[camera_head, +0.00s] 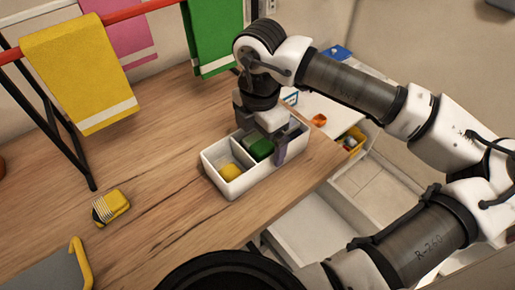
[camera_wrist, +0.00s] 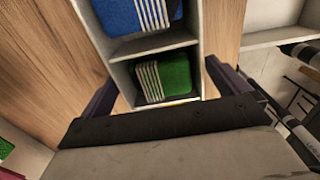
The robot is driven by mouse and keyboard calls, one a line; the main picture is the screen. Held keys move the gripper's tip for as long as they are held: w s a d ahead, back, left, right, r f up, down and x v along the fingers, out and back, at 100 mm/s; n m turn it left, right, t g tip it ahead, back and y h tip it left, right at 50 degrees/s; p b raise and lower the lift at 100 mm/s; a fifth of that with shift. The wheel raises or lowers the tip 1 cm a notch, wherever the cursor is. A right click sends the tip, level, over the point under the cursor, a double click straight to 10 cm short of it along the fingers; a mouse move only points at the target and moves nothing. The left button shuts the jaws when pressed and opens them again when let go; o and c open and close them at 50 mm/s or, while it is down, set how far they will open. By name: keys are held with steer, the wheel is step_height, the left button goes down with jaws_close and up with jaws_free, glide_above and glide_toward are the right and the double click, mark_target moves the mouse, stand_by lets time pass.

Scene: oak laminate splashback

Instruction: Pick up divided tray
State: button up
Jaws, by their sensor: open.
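The divided tray (camera_head: 258,178) is a white box with compartments, standing on the wooden counter near its right-hand edge. In the head view, a yellow item (camera_head: 231,172) lies in its left compartment and a green item (camera_head: 259,147) in the one beside it. My gripper (camera_head: 264,132) is over the tray's right part, pointing down; one dark finger shows outside the near wall. In the wrist view, the tray (camera_wrist: 156,45) lies between my two spread fingers, and I cannot tell whether they touch it. That view shows a blue striped item (camera_wrist: 138,16) and a green striped one (camera_wrist: 163,78).
A yellow striped sponge (camera_head: 111,207) lies at left on the counter. A rack with yellow (camera_head: 78,65), pink and green cloths stands behind. A grey board with a yellow handle (camera_head: 80,262) is at lower left. Open drawers (camera_head: 375,190) lie right, below the counter.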

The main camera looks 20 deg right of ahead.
steer(key=shift+f+p, duration=0.35)
steer(key=shift+f, duration=1.4)
steer(key=c, duration=0.7)
steer(key=shift+w+r, duration=0.1)
